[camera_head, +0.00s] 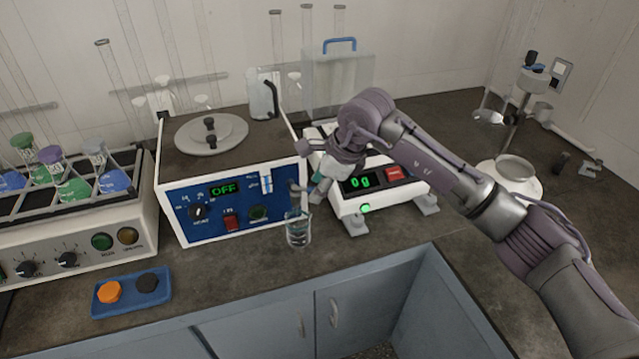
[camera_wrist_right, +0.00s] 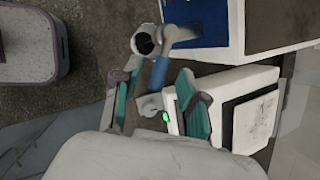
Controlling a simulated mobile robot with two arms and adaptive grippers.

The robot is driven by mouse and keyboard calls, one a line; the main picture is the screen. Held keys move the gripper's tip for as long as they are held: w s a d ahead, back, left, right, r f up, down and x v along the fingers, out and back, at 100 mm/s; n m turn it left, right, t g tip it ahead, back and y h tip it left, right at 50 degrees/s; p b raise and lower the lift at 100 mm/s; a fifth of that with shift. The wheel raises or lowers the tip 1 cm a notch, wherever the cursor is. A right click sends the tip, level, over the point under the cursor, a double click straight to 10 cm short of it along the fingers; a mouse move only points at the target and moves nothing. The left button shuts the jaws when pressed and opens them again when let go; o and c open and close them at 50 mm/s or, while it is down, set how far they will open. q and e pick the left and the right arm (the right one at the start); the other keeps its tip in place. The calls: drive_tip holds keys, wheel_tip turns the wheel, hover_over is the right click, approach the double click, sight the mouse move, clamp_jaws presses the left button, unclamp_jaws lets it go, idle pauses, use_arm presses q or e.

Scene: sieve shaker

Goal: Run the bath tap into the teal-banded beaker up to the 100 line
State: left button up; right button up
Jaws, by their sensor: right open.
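A small clear glass beaker (camera_head: 298,232) stands upright on the bench, below the tap (camera_head: 300,190) at the right end of the bath's blue front panel (camera_head: 245,207). The beaker's lower part looks darker; I cannot read its lines, its band or any water level. My right gripper (camera_head: 325,184) is open beside the tap, just right of it and above the beaker. In the right wrist view, its teal-padded fingers (camera_wrist_right: 158,100) are apart, and the blue tap handle (camera_wrist_right: 158,72) shows just beyond them. I cannot see contact. My left gripper is out of view.
The bath's display reads OFF. A balance (camera_head: 350,207) showing 0 g stands close right, under my arm. A flask shaker (camera_head: 75,240) is at the left. A blue tray (camera_head: 128,302) with orange and black pieces lies in front. The bench edge runs before the beaker.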

drive_tip(key=v, duration=1.2)
drive_tip(key=shift+f, duration=0.1)
idle(1.9)
